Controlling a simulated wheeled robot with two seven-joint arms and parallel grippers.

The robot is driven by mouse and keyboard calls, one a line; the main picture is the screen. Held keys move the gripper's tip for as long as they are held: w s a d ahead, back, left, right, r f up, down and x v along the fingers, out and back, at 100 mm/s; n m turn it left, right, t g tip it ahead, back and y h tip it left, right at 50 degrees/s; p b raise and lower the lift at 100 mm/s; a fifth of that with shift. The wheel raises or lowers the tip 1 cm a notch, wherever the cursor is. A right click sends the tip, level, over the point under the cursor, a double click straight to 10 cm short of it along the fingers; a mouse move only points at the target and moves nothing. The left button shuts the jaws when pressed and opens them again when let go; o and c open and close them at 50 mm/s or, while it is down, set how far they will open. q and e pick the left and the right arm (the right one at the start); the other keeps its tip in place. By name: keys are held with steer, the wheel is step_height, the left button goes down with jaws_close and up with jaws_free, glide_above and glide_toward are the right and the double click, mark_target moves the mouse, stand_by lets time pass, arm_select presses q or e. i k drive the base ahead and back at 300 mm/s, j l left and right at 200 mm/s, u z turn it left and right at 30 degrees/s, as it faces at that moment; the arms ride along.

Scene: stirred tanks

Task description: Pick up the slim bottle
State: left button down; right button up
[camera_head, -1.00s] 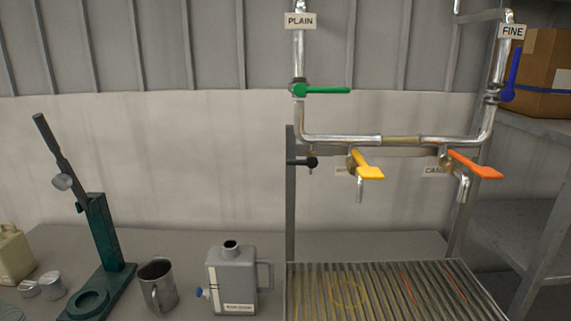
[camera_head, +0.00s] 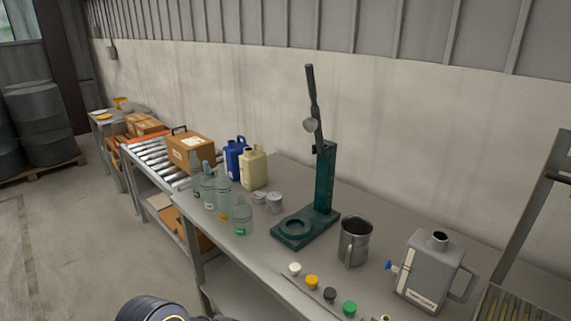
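Several clear, pale green-tinted bottles stand upright in a group near the front edge of the bench, left of centre. One tall narrow bottle (camera_head: 223,194) has an orange label. A shorter, wider bottle (camera_head: 242,217) with a green label stands in front of it. Two more bottles (camera_head: 208,190) and (camera_head: 196,170) stand farther back; they partly overlap, and I cannot tell for sure which one is the slimmest. A dark rounded part of my arm shows at the bottom edge, but neither gripper's fingers are in view.
Beside the bottles stand small metal tins (camera_head: 275,203), a cream jug (camera_head: 253,168) and a blue jug (camera_head: 234,158). A green press (camera_head: 325,185), steel mug (camera_head: 354,243), grey can (camera_head: 428,270) and row of coloured caps (camera_head: 312,282) are to the right. A roller conveyor (camera_head: 150,155) carries boxes behind.

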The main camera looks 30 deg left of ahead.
mark_target(194, 165)
steer(key=u, duration=1.6)
steer(key=i+j+z, duration=0.15)
steer(key=i+j, duration=0.15)
steer(key=i, duration=0.15)
steer(key=i+j+z, duration=0.2)
steer(key=i+j, duration=0.15)
steer(key=i+j+z, duration=0.15)
steer(key=i+j, duration=0.3)
steer(key=i+j+z, duration=0.15)
steer(key=i+j, duration=0.35)
steer(key=i+j+z, duration=0.2)
steer(key=i+j, duration=0.15)
steer(key=j, duration=0.2)
steer(key=i+j+z, duration=0.15)
steer(key=i+j, duration=0.2)
steer(key=j, duration=0.2)
